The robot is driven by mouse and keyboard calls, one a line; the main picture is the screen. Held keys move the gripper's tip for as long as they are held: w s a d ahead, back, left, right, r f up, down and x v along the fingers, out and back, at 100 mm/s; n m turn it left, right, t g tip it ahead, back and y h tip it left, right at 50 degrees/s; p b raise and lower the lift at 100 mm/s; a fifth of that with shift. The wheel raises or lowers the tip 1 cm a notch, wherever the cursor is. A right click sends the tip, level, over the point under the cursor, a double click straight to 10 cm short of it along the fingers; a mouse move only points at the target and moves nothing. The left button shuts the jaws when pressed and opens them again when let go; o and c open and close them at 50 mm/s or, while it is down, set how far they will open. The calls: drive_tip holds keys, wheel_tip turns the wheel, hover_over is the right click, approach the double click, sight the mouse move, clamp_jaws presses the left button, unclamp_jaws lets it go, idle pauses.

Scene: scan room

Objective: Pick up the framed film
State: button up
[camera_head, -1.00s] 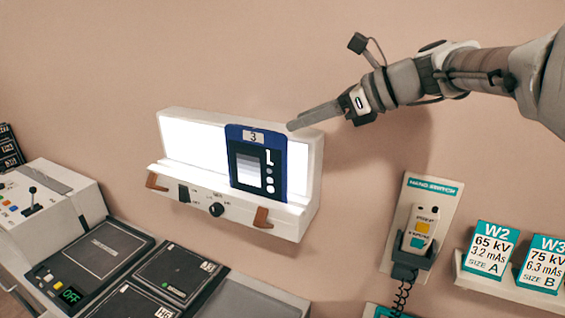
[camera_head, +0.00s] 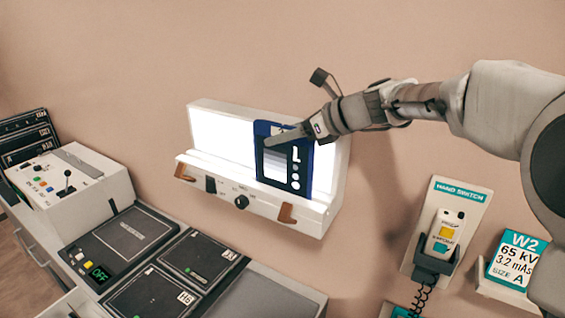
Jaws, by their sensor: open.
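The framed film (camera_head: 299,185) has a dark blue frame with a grey stepped strip and white marks. It stands upright on the ledge of the lit white light box (camera_head: 222,135) on the wall, toward its right end. My gripper (camera_head: 272,142) is open and reaches in from the right, its fingers overlapping the upper part of the film and hiding the number there. I cannot tell whether the fingers touch the frame or how far in front of it they are.
Below are a counter with black cassettes (camera_head: 120,234) and a control box (camera_head: 68,190) with a lever at the left. A hand switch (camera_head: 444,235) hangs on the wall at the right, beside a W2 card (camera_head: 517,262). The wall above the light box is clear.

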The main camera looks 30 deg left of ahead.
clamp_jaws()
idle(1.4)
